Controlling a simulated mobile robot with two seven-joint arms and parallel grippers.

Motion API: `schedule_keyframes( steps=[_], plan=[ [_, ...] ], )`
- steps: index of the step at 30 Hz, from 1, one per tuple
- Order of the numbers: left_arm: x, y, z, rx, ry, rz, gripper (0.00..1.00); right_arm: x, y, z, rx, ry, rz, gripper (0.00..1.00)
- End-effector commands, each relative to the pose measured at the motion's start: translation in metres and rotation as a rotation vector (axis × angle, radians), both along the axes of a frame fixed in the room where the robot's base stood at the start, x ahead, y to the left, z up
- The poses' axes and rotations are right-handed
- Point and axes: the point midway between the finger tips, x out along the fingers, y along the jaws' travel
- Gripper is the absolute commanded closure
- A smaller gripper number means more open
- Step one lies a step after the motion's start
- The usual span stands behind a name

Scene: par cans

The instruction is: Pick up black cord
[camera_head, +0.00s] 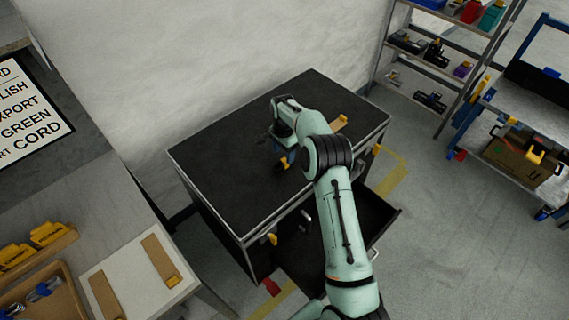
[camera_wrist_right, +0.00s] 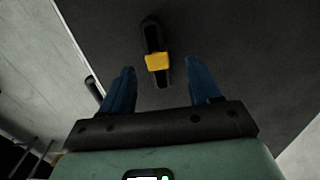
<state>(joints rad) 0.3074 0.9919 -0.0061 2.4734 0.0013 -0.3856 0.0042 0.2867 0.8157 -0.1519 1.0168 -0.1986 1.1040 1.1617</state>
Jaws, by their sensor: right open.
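A black cord (camera_wrist_right: 152,36) bundled with a yellow band lies on the dark top of the cabinet (camera_head: 225,150). In the right wrist view it lies between and just beyond the fingertips, its long side pointing roughly along the fingers. In the head view the cord (camera_head: 281,166) is a small dark and yellow shape, partly hard to make out beside the hand. My left gripper is not in view.
A tan piece with a yellow end (camera_head: 340,124) lies on the cabinet top behind my right arm. An open drawer (camera_head: 383,215) juts from the cabinet's front. A bench with a white board (camera_head: 130,275) stands left, shelves (camera_head: 425,65) at the back right. The cabinet's left top is clear.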

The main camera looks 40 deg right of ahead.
Motion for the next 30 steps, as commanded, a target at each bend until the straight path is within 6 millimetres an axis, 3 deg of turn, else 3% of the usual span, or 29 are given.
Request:
schedule_keyframes(
  steps=[5,12,19,20,25,30],
  plan=[
    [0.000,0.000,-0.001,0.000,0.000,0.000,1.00,-0.002,-0.001,-0.013,0.001,0.002,0.000,0.38],
    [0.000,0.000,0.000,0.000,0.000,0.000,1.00,-0.004,-0.002,-0.048,0.001,0.001,0.001,0.38],
    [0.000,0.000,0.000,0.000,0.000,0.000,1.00,-0.003,-0.002,-0.051,0.000,-0.003,0.001,0.38],
    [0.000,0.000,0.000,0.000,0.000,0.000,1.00,-0.003,-0.002,-0.051,0.000,-0.002,0.001,0.42],
    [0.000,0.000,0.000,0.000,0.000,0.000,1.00,-0.003,-0.002,-0.051,0.000,-0.002,0.001,0.97],
    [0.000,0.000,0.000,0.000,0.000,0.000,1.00,-0.003,-0.002,-0.051,0.000,-0.002,0.001,0.98]
  ],
)
